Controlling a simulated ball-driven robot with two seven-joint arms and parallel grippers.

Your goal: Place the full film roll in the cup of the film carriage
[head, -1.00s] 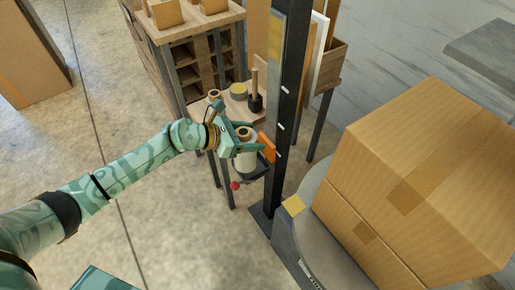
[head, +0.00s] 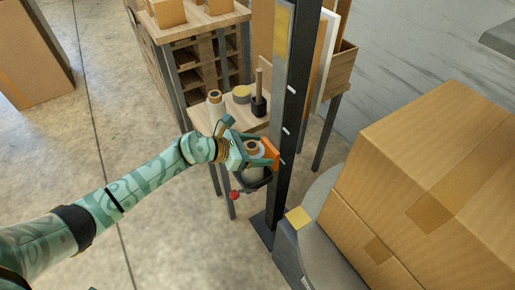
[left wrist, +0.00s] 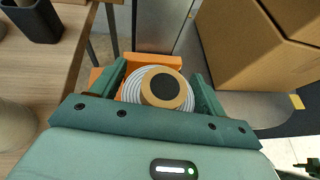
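The full film roll (head: 254,148) is pale, with a tan core and dark hole. In the left wrist view the roll (left wrist: 131,91) shows from above, between the fingers of my left gripper (left wrist: 160,88). In the head view my left gripper (head: 257,146) is shut on the roll, with the fingers at its sides. The roll is upright over the dark cup (head: 256,186) of the film carriage, beside the mast; its bottom is hidden, so I cannot tell how deep it sits. The carriage's orange part (head: 272,153) is right behind the roll.
A wooden table (head: 201,118) behind my gripper bears a tan-topped roll (head: 215,97), a yellowish round item (head: 241,93) and a dark holder (head: 259,106). The black mast (head: 286,120) stands close right. Large cardboard boxes (head: 440,170) fill the right.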

